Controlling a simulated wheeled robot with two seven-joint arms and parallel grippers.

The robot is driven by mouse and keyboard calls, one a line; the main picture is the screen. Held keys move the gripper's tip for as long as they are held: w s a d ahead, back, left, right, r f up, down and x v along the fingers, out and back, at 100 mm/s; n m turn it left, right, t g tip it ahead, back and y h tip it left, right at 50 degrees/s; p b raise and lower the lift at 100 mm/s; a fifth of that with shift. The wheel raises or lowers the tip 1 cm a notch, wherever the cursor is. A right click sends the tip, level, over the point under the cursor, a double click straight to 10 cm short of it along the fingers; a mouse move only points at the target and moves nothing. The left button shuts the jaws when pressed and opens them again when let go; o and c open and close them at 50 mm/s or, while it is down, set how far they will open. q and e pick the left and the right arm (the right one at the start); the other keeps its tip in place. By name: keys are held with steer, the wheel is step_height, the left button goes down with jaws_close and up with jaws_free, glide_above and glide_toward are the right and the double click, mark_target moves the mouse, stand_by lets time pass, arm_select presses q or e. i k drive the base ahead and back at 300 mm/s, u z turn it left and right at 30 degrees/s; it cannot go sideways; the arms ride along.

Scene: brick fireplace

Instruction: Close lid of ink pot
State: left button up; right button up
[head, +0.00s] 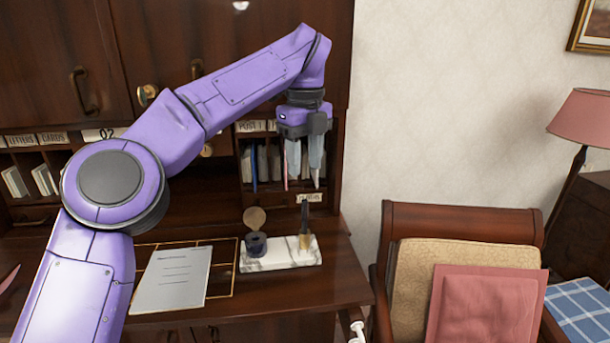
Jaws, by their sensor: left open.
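The ink pot (256,246) is a small dark pot on the left part of a white marble stand (281,260) on the desk. Its round brownish lid (255,217) stands upright above the pot, so the pot is open. My left gripper (305,184) points down above and to the right of the ink pot, in front of the desk's pigeonholes. Its two pale fingers are apart with nothing seen between them, and it appears clear of the lid. My right gripper is not in view.
A dark pen in a brass holder (304,240) stands on the right of the marble stand, below my left gripper. A printed sheet (172,280) lies left of the stand. A wooden chair (462,222) with a pink cushion stands at the right.

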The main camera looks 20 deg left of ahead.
mark_target(254, 217)
steer(key=k, duration=1)
